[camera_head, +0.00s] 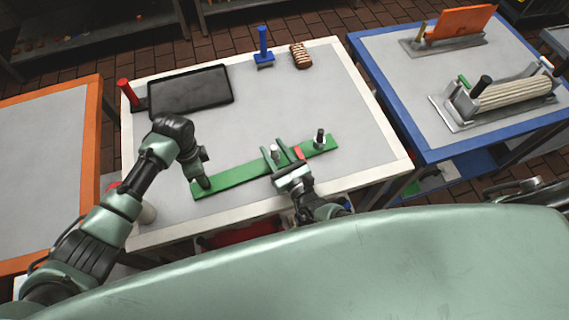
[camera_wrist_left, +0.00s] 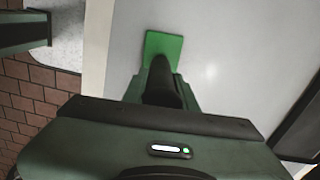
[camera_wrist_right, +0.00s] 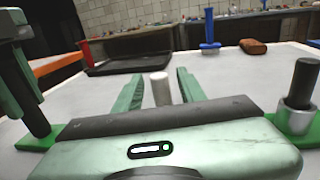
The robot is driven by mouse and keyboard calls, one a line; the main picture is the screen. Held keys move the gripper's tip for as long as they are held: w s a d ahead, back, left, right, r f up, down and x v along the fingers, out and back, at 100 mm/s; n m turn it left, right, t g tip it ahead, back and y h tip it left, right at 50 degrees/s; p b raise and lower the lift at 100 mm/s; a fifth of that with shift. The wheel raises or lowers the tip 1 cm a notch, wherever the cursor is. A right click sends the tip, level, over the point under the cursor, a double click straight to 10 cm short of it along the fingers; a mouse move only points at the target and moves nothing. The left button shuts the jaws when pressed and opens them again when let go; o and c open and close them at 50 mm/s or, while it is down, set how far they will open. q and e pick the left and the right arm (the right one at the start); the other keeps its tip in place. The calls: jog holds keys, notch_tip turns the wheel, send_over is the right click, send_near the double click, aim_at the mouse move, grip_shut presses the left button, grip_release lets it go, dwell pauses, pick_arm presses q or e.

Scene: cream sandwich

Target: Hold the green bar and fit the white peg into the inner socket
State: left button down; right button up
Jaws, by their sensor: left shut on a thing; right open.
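The green bar (camera_head: 236,175) lies flat along the table's front. My left gripper (camera_head: 204,184) is shut on a black upright post (camera_wrist_left: 160,82) at the bar's left end. The white peg (camera_head: 274,150) stands upright between the spread fingers of my right gripper (camera_head: 276,155), with a gap on both sides in the right wrist view (camera_wrist_right: 160,88). Its lower end is hidden there, so I cannot tell whether it sits in a socket. A black peg (camera_head: 320,134) stands in a pale ring socket (camera_wrist_right: 297,118) near the bar's right end.
A small red patch (camera_head: 298,152) shows beside my right fingers. A black tray (camera_head: 190,91), a red-handled tool (camera_head: 124,91), a blue stand (camera_head: 263,50) and a striped brown pastry (camera_head: 300,56) are further back. The table's middle is clear. Blue-edged and orange-edged tables stand to either side.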

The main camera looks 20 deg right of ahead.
jog(key=v, duration=0.9)
